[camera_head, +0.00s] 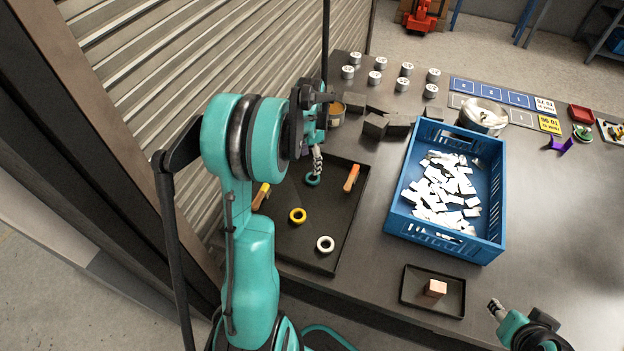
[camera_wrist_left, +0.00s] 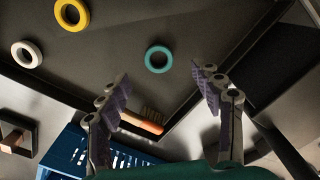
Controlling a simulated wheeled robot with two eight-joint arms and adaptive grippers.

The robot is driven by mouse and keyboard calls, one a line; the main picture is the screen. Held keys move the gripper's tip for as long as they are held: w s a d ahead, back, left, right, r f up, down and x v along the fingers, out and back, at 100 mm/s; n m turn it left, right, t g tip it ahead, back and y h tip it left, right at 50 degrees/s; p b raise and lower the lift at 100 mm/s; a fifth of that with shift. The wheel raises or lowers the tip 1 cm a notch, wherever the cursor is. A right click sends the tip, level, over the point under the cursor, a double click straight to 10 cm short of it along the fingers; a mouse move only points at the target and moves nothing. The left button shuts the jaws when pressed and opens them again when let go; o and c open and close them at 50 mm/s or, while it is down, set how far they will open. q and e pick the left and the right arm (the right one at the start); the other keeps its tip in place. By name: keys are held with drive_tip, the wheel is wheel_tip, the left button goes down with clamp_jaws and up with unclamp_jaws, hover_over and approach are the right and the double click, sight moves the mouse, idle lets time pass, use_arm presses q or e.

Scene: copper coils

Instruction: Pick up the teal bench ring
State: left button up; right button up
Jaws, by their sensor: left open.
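The teal bench ring (camera_head: 313,179) lies flat on the black tray (camera_head: 333,238), near its far part. It also shows in the left wrist view (camera_wrist_left: 158,59), beyond and between the fingers. My left gripper (camera_head: 318,160) is open and empty, pointing down just above the teal ring. In the left wrist view its two fingers (camera_wrist_left: 165,85) stand apart with the ring clear of them. My right gripper (camera_head: 494,306) shows only partly at the lower right, far from the ring; I cannot tell its jaw state.
A yellow ring (camera_head: 297,215) and a white ring (camera_head: 325,244) lie nearer in the tray. An orange-handled brush (camera_head: 351,178) lies right of the teal ring. A blue crate (camera_head: 398,226) of white pieces stands to the right. Dark blocks (camera_head: 376,126) sit beyond the tray.

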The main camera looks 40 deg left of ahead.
sight(312, 180)
use_arm(q)
wheel_tip(312, 180, down, 3)
drive_tip(key=shift+b, duration=0.55)
drive_tip(key=f, duration=0.1)
drive_tip(key=f+b, duration=0.1)
drive_tip(key=f, duration=0.1)
drive_tip(key=f+b, duration=0.1)
drive_tip(key=f, duration=0.1)
drive_tip(key=shift+w+d, duration=0.2)
drive_tip(key=shift+d, duration=0.05)
drive_tip(key=shift+r, duration=0.15)
drive_tip(key=c, duration=1.4)
